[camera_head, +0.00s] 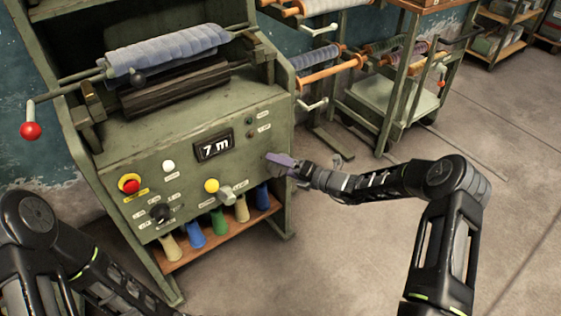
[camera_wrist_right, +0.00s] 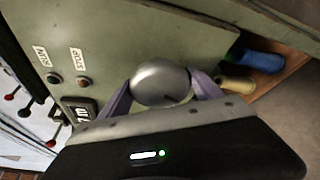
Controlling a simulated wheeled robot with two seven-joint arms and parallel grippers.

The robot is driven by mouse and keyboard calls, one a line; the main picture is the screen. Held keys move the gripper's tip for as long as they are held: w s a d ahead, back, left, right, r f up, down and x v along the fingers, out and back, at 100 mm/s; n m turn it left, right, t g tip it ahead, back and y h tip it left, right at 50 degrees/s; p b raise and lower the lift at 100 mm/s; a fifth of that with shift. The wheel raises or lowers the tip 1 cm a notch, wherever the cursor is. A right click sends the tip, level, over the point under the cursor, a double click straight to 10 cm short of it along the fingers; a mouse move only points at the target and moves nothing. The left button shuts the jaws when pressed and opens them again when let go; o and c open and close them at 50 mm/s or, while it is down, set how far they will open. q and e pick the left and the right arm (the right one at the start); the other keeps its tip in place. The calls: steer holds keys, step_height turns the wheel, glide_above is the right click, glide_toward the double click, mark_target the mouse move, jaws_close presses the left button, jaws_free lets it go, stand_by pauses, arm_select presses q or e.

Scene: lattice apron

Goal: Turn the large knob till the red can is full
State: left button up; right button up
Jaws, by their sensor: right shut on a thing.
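In the right wrist view, my right gripper (camera_wrist_right: 162,92) has its two purple fingers closed around a large round grey metal knob (camera_wrist_right: 160,82) on the green machine panel. The knob has a dark pointer mark. In the head view, my right gripper (camera_head: 280,163) is at the right side of the panel, and it hides the knob there. The panel's display (camera_head: 214,148) reads about "7 m"; it also shows turned on its side in the wrist view (camera_wrist_right: 80,108). No red can is seen. My left arm shows at lower left, with its gripper out of view.
The panel (camera_head: 250,170) also has a red button (camera_head: 129,184), a white button (camera_head: 169,166), a yellow button (camera_head: 211,186), a black knob (camera_head: 159,213) and a grey lever (camera_head: 226,193). Coloured spools (camera_head: 219,222) stand on a shelf below. A blue roll (camera_head: 165,50) lies above. Floor is clear at right.

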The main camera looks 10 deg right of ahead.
steer(key=shift+d+f+m+y, duration=0.15)
steer(key=shift+m+y, duration=0.35)
steer(key=shift+m, duration=0.7)
steer(key=m+t+y+b, duration=0.1)
steer(key=m, duration=0.2)
steer(key=shift+f+b, duration=0.1)
steer(key=shift+b, duration=0.3)
steer(key=m+t+b, duration=0.1)
steer(key=m, duration=0.3)
steer(key=shift+t, duration=0.4)
steer(key=shift+m+t+b, duration=0.55)
steer(key=shift+m+t, duration=0.05)
steer(key=shift+m, duration=1)
steer(key=o, duration=1.4)
